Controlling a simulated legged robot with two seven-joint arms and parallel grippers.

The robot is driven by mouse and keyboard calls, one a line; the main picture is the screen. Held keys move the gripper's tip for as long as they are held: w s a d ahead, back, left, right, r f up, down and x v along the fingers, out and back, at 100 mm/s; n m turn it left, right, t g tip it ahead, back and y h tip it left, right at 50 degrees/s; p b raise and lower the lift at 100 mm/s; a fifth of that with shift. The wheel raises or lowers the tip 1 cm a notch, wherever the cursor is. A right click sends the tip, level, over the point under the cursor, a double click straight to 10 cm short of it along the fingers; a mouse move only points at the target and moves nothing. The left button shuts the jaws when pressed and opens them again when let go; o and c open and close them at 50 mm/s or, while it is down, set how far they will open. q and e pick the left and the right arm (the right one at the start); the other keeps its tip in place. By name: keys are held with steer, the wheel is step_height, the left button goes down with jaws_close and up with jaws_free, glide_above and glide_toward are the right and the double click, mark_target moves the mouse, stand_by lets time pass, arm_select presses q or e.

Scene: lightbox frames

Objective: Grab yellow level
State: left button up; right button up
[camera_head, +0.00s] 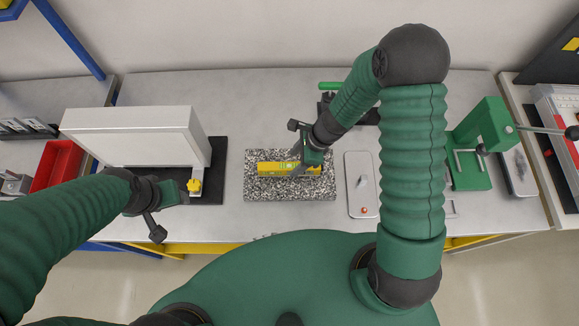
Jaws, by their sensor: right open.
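The yellow level (275,169) lies flat on a speckled granite block (262,188) near the middle of the bench. My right gripper (297,170) is over the right half of the level, with its open fingers at the level. I cannot tell whether the fingers touch it. Part of the level's right half is hidden behind the gripper. My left gripper (165,214) is off to the left of the granite block, in front of the white box; its jaw opening is not clear.
A white box-shaped device (135,135) with a yellow knob (194,185) stands left on a black mat. A grey tray (360,200) with small parts lies right of the block. A green press (480,140) stands farther right. A red bin (58,165) is at far left.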

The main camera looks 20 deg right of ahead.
mark_target(289, 165)
steer(key=x, duration=0.4)
steer(key=shift+w+a+f, duration=0.15)
steer(key=shift+a+f, duration=0.1)
steer(key=shift+a, duration=0.2)
steer(key=shift+w+d, duration=0.1)
steer(key=shift+d, duration=0.05)
steer(key=shift+c, duration=0.7)
steer(key=shift+d, duration=0.1)
steer(key=c, duration=0.5)
jaws_close()
